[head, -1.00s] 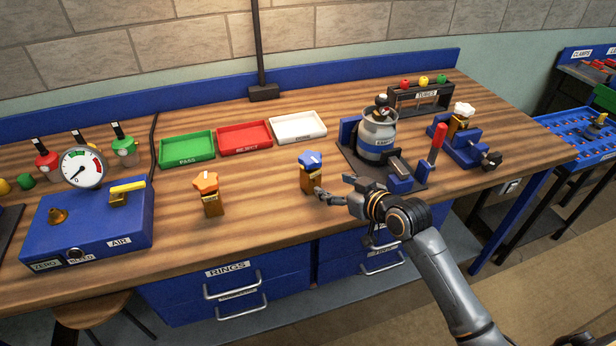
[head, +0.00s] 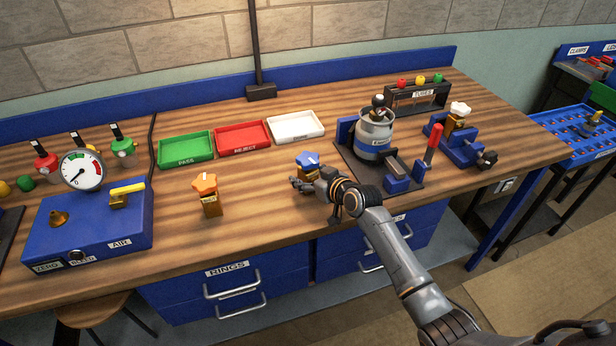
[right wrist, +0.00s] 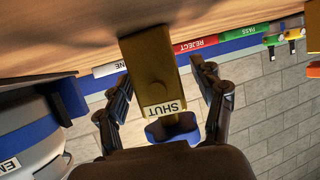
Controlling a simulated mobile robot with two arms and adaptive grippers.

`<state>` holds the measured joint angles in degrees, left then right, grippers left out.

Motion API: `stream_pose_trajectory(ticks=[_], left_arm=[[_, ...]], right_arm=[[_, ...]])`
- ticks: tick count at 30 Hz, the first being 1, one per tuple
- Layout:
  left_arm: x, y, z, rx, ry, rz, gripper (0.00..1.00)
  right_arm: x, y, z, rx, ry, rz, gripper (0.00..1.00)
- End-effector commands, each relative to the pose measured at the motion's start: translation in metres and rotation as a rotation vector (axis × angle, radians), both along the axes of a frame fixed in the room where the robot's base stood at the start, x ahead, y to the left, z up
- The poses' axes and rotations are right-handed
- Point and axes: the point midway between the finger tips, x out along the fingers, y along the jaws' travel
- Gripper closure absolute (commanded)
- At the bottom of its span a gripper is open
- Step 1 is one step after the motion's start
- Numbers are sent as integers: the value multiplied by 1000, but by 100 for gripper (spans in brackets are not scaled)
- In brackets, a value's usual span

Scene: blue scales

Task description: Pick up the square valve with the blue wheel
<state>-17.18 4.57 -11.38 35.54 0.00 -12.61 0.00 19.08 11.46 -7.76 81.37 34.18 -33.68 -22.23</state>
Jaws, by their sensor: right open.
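The square valve with the blue wheel (head: 308,159) stands upright near the front middle of the bench. Its brass body is mostly hidden behind my right gripper (head: 306,184) in the head view. In the right wrist view the brass body (right wrist: 152,72), with a label reading SHUT, lies between the two open fingers of my right gripper (right wrist: 162,95). Gaps show on both sides, so the fingers look apart from it. Its blue wheel (right wrist: 172,130) shows beyond the label. My left gripper is not in view.
A similar valve with an orange wheel (head: 206,194) stands to the left. Green (head: 186,160), red (head: 243,150) and white (head: 296,138) trays lie behind. A dark fixture with a grey pot (head: 375,135) and a red-handled lever (head: 432,142) stand to the right.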

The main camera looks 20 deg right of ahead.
Motion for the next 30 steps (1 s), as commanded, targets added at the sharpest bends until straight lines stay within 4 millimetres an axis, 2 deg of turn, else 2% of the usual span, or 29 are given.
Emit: stream_pose_trajectory(ticks=[7,8,15,17,18,30], left_arm=[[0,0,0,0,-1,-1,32],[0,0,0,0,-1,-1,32],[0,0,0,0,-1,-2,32],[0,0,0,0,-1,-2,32],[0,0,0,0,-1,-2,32],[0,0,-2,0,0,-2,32]], right_arm=[[1,0,-1,0,0,0,32],[1,0,-1,0,0,0,36],[1,0,-1,0,1,0,85],[1,0,-1,0,1,0,97],[1,0,-1,0,1,0,100],[2,0,7,1,-5,0,100]])
